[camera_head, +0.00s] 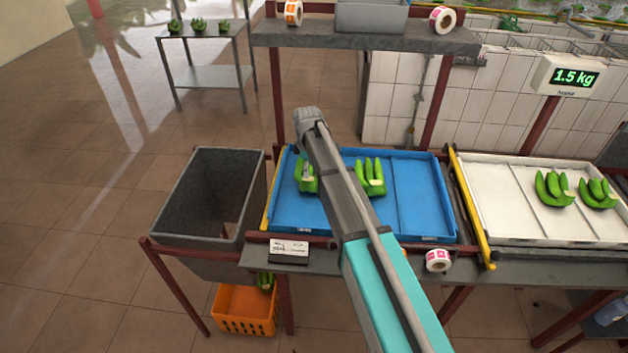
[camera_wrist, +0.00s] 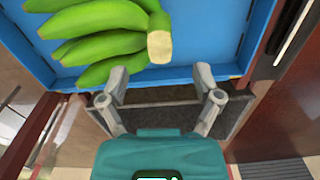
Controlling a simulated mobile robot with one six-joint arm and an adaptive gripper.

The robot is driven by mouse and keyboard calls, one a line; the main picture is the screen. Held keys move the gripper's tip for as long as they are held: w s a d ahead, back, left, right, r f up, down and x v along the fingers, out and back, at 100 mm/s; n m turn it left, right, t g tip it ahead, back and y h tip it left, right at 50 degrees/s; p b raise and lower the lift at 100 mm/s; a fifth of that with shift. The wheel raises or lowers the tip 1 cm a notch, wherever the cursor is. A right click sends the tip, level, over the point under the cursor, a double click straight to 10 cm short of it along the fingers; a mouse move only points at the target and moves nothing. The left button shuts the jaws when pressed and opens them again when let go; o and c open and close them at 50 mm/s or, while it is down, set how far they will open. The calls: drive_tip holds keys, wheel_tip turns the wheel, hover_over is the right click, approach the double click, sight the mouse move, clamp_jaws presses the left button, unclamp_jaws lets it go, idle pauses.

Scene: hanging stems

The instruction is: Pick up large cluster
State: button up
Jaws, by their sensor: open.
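A green banana cluster (camera_head: 307,184) lies in the left part of the blue tray (camera_head: 420,205), partly hidden behind my arm. A second green cluster (camera_head: 372,180) lies to its right in the same tray. In the wrist view a large cluster (camera_wrist: 98,45) with several fingers and a pale cut crown fills the upper left, on blue tray floor. My gripper (camera_wrist: 162,78) is open and empty, its two fingertips apart just below the crown in that view. In the head view my arm hides most of the gripper. I cannot tell for sure which cluster the wrist view shows.
A white tray (camera_head: 490,205) at right holds two green clusters (camera_head: 556,190). A scale display (camera_head: 570,77) reads 1.5 kg. A grey bin (camera_head: 190,215) stands left of the blue tray. A shelf (camera_head: 365,40) spans behind. A sticker roll (camera_head: 438,261) sits on the front edge.

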sight(310, 185)
drive_tip(key=shift+f, duration=0.15)
idle(0.3)
drive_tip(key=shift+f+b, duration=2.5)
drive_tip(key=shift+b, duration=0.1)
clamp_jaws()
